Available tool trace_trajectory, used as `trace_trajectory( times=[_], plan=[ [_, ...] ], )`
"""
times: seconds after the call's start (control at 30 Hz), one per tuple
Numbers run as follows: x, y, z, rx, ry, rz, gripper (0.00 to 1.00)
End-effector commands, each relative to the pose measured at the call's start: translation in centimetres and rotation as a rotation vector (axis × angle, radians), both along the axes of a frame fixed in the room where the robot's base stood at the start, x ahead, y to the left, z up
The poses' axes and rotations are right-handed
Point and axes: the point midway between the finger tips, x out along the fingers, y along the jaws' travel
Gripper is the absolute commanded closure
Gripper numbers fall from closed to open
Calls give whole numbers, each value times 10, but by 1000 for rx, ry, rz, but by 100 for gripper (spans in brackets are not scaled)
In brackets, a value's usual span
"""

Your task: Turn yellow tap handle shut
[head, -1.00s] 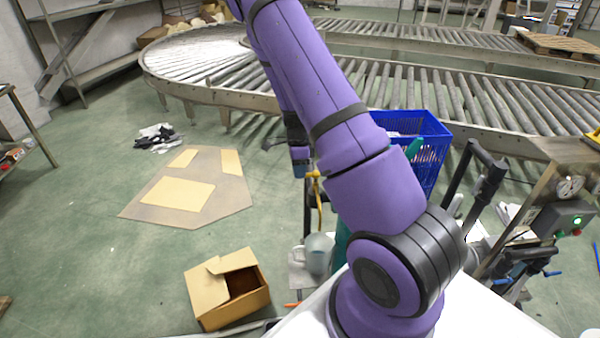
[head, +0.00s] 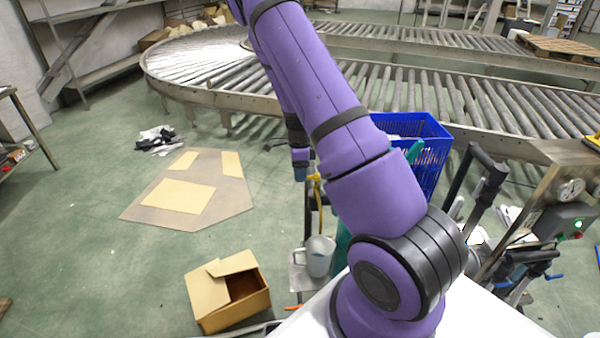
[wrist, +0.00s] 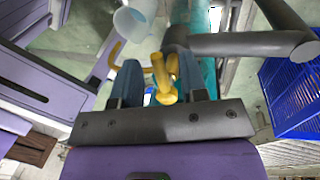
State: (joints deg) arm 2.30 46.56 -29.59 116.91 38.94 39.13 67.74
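The yellow tap (wrist: 162,75) shows in the wrist view between my two fingers, with its curved spout reaching to the left. In the head view the yellow tap (head: 318,190) is partly hidden by my arm. My gripper (wrist: 160,72) is open, with one blue-tipped finger on each side of the yellow handle. The handle lies nearer the right finger; I cannot tell whether they touch. In the head view my gripper (head: 301,165) points down just left of the tap.
A pale jug (head: 319,258) stands below the tap; it also shows in the wrist view (wrist: 136,18). A dark grey pipe (wrist: 240,44) runs right of the tap. A blue crate (head: 425,150) stands behind. A cardboard box (head: 228,295) lies on the floor at front left.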

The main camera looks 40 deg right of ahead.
Motion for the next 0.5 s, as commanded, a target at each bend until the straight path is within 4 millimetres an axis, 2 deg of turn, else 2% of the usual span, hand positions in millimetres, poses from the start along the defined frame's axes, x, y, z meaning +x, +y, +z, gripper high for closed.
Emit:
trace_trajectory(
  times=[0.17, 0.27, 0.5],
  plan=[
    [1, 0, 3, 0, 0, 1, 60],
    [2, -1, 12, 0, -2, 1, 60],
    [9, -6, 55, -1, -4, 2, 60]
  ],
)
